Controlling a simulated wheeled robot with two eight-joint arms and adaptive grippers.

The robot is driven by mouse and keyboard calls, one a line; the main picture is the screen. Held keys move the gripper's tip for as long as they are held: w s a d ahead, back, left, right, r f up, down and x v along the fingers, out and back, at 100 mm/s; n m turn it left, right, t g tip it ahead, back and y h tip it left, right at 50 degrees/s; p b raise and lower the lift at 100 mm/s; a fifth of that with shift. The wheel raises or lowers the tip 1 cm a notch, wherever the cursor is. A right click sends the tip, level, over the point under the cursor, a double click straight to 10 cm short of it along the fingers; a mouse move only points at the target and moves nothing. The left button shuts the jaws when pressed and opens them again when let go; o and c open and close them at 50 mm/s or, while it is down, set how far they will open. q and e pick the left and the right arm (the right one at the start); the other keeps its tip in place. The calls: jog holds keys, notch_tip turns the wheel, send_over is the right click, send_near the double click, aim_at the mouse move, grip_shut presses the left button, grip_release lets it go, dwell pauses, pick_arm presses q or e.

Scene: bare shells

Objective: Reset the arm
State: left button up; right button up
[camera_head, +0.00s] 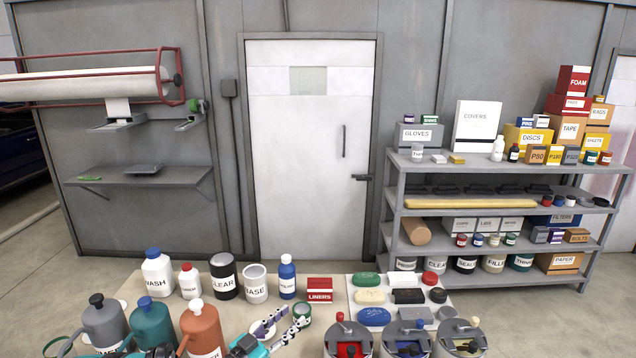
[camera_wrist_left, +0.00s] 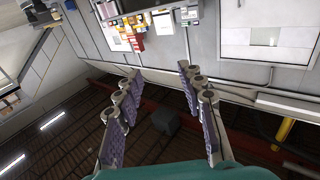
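My left gripper (camera_head: 292,318) is low in the middle of the head view, over the front part of the table. Its two purple-padded fingers point up and to the right and stand apart. The left wrist view also shows the left gripper (camera_wrist_left: 162,95) with its fingers spread and nothing held between them. Part of my left arm shows along the bottom edge. My right gripper is in neither view.
The table (camera_head: 335,308) holds bottles, cans, sponges and pots. A green tape roll (camera_head: 303,313) appears close beside the left fingertips. Spouted cans (camera_head: 201,327) stand left of the gripper. A loaded shelf (camera_head: 500,220) stands at right, a white door (camera_head: 308,150) behind.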

pick_arm(q)
jog(key=w+a+r+n+t+y+b, duration=0.2)
jog(key=a+r+n+t+y, duration=0.2)
jog(key=a+r+t+y, duration=0.25)
jog(key=s+a+n+g+y+b, duration=0.3)
jog(key=s+a+n+y, duration=0.2)
jog(key=a+y, duration=0.2)
jog(key=s+d+f+g+h+b, duration=0.1)
jog(key=s+d+f+g+b, duration=0.1)
jog(key=s+f+g, duration=0.3)
jog(key=s+d+f+m+g+b, duration=0.1)
jog(key=s+f+g, duration=0.5)
jog(key=s+f, duration=0.7)
jog(key=s+b, duration=0.1)
jog(key=s, duration=0.4)
jog(key=shift+s+d+f+h, duration=0.15)
jog(key=shift+s+d+h, duration=0.1)
jog(key=shift+d+h, duration=0.15)
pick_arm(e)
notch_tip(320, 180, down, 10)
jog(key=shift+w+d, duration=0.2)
pick_arm(q)
jog(key=shift+o, duration=0.5)
